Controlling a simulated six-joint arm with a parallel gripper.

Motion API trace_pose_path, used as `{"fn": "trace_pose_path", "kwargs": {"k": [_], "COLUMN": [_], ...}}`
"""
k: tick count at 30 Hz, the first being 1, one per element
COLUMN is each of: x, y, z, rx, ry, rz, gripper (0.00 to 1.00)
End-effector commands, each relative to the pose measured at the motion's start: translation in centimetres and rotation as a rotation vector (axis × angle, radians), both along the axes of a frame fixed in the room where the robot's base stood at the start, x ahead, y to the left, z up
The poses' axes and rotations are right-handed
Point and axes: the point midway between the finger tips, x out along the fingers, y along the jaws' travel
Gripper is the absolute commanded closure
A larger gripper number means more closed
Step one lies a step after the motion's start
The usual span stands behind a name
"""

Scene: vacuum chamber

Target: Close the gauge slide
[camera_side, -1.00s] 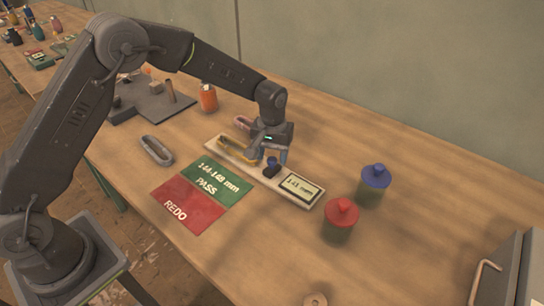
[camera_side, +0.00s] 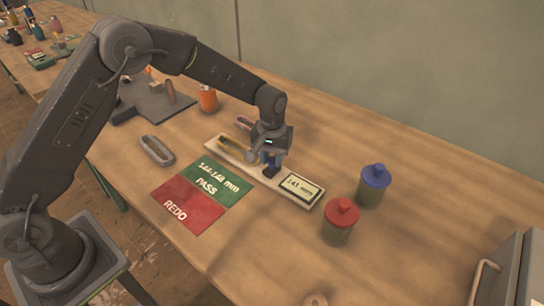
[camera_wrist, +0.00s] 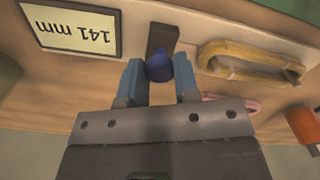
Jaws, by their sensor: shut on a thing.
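The gauge is a long pale board (camera_side: 238,161) with a display (camera_side: 300,188). The wrist view shows the display (camera_wrist: 77,27) upside down, reading 141 mm. The slide is a dark block (camera_wrist: 163,38) with a round blue knob (camera_wrist: 159,67); in the side view the dark block (camera_side: 271,171) shows below my fingers. A yellow oval link (camera_wrist: 250,62) lies on the board beside the slide, on the side away from the display. My gripper (camera_wrist: 160,80) has its blue fingers on both sides of the knob and is shut on it. In the side view, my gripper (camera_side: 268,158) hides most of the knob.
A green PASS and red REDO mat (camera_side: 200,195) lies before the gauge. A grey oval link (camera_side: 157,151) lies left. A pink link (camera_side: 243,124) and orange bottle (camera_side: 208,99) are behind. Red-lidded (camera_side: 340,220) and blue-lidded (camera_side: 373,185) jars stand right.

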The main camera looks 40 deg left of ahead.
Motion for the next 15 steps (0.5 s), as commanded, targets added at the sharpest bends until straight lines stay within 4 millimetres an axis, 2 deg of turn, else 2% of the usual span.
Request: {"fn": "trace_pose_path", "kwargs": {"k": [7,12,15], "x": [0.0,0.0,0.0], "y": [0.2,2.2,2.7], "z": [0.0,0.0,0.0], "rx": [0.000,0.000,0.001], "ry": [0.000,-0.001,-0.001], "rz": [0.001,0.004,0.000], "gripper": [1.00,1.00,1.00]}}
